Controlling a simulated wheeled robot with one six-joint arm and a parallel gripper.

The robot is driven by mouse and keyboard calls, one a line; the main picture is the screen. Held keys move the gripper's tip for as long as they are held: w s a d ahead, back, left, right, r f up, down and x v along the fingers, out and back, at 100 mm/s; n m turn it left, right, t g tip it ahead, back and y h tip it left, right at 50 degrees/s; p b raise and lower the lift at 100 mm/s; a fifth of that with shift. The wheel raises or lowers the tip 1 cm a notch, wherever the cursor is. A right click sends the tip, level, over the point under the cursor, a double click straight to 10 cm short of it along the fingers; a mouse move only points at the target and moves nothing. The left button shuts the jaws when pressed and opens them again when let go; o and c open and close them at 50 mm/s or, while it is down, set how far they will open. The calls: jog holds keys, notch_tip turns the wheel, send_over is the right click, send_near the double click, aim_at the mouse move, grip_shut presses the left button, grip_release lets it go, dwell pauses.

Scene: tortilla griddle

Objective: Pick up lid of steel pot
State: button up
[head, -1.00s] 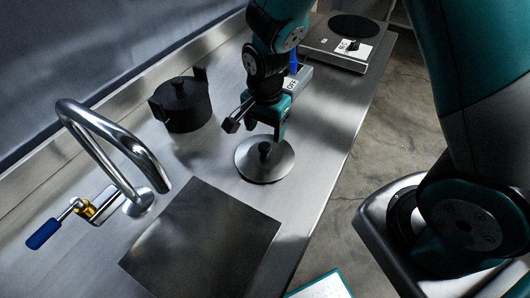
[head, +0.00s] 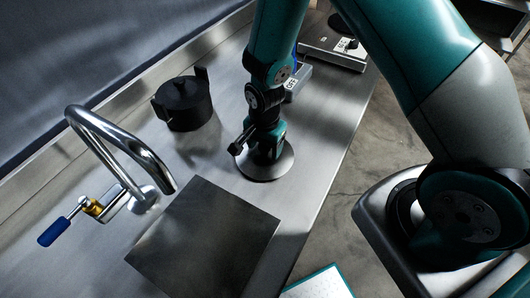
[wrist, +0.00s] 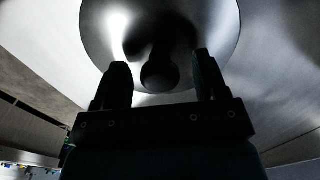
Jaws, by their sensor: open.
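The steel lid (head: 265,174) lies flat on the steel counter, a shiny disc with a dark knob. In the wrist view the lid (wrist: 215,40) fills the top, and its round knob (wrist: 160,75) shows between my two fingers. My gripper (head: 266,158) is directly over the lid and hides the knob in the head view. In the wrist view my gripper (wrist: 160,78) is open, with a finger on each side of the knob and a gap to it. I cannot tell how far the fingertips are above the lid.
A black lidded pot (head: 184,103) stands behind and left of the lid. A dark square plate or recess (head: 205,237) lies in front. A faucet (head: 120,145) with a blue-handled valve (head: 55,231) is at left. A hot plate (head: 335,45) is at the back right.

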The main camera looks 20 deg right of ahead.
jog(key=c, duration=1.1)
jog(key=shift+o, duration=0.2)
jog(key=shift+r, duration=0.15)
